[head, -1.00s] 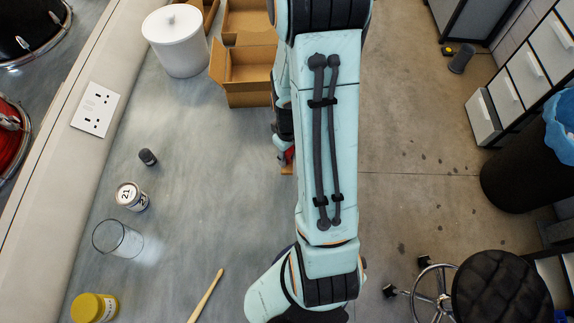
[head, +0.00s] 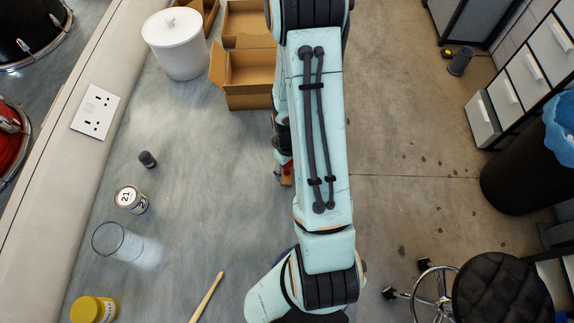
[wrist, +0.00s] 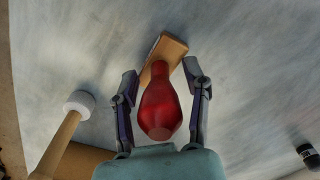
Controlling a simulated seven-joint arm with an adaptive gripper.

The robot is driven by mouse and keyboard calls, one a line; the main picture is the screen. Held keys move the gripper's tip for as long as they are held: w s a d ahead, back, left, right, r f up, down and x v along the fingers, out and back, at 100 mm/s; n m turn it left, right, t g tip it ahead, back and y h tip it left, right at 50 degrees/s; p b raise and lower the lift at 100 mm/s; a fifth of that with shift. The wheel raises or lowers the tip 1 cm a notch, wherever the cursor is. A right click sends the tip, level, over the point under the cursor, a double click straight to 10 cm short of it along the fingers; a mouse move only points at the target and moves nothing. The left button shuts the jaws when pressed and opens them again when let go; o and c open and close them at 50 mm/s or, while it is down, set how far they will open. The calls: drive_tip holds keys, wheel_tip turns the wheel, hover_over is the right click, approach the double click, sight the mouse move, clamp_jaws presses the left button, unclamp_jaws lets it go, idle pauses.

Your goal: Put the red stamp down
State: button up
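The red stamp has a glossy red bulb handle and a light wooden base. In the wrist view the stamp (wrist: 158,108) lies between the two fingers of my gripper (wrist: 161,80), handle towards the palm. The fingers are spread, with a visible gap on each side of the handle. The wooden base points away from the palm against the grey bench (wrist: 235,65); I cannot tell for sure whether it touches. In the head view only a small part of the stamp (head: 287,176) shows beside my arm, near the bench's right edge. My arm hides most of the gripper there.
Cardboard boxes (head: 250,75) and a white lidded pot (head: 180,45) stand at the back. A labelled can (head: 131,199), a glass (head: 117,241), a small dark cylinder (head: 147,159) and a yellow jar (head: 93,309) stand left. A white-headed mallet (wrist: 78,104) shows in the wrist view. The bench's middle is clear.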

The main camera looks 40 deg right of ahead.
drive_tip(key=shift+r, duration=0.1)
drive_tip(key=r, duration=1.2)
drive_tip(key=shift+a+r, duration=0.35)
drive_tip(key=shift+a, duration=0.05)
drive_tip(key=s+a+r, duration=0.5)
drive_tip(key=a, duration=0.2)
drive_tip(key=s+a+r+n, duration=0.1)
drive_tip(key=s+a+r, duration=0.3)
drive_tip(key=a, duration=0.4)
drive_tip(key=shift+s+a+r+y, duration=0.2)
drive_tip(key=shift+s+r+y, duration=0.2)
drive_tip(key=shift+r, duration=0.15)
